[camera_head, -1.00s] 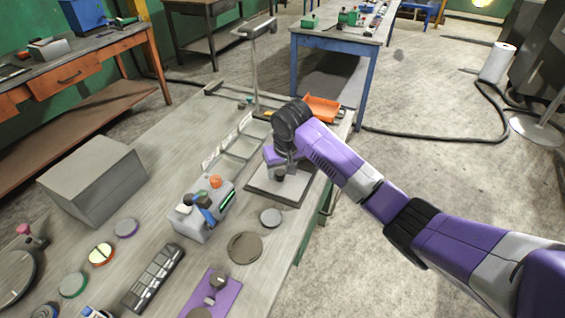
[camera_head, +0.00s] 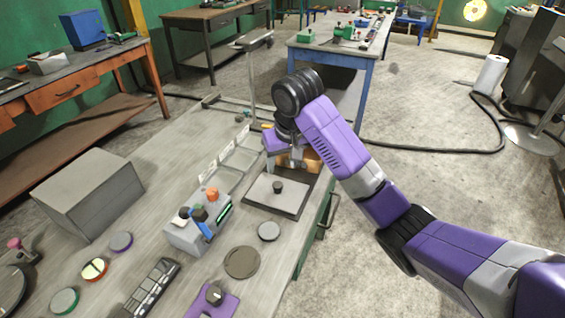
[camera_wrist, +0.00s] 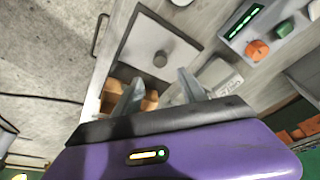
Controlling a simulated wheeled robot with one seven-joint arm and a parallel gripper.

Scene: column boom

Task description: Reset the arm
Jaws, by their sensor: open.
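My purple arm reaches in from the lower right. An orange tray (camera_head: 313,161) is partly hidden behind my gripper.
A grey device (camera_head: 190,236) with orange and dark knobs stands left of the plate. A large grey box (camera_head: 88,198) is farther left. A thin post (camera_head: 250,80) rises behind my gripper. Open floor (camera_head: 420,180) lies to the right.

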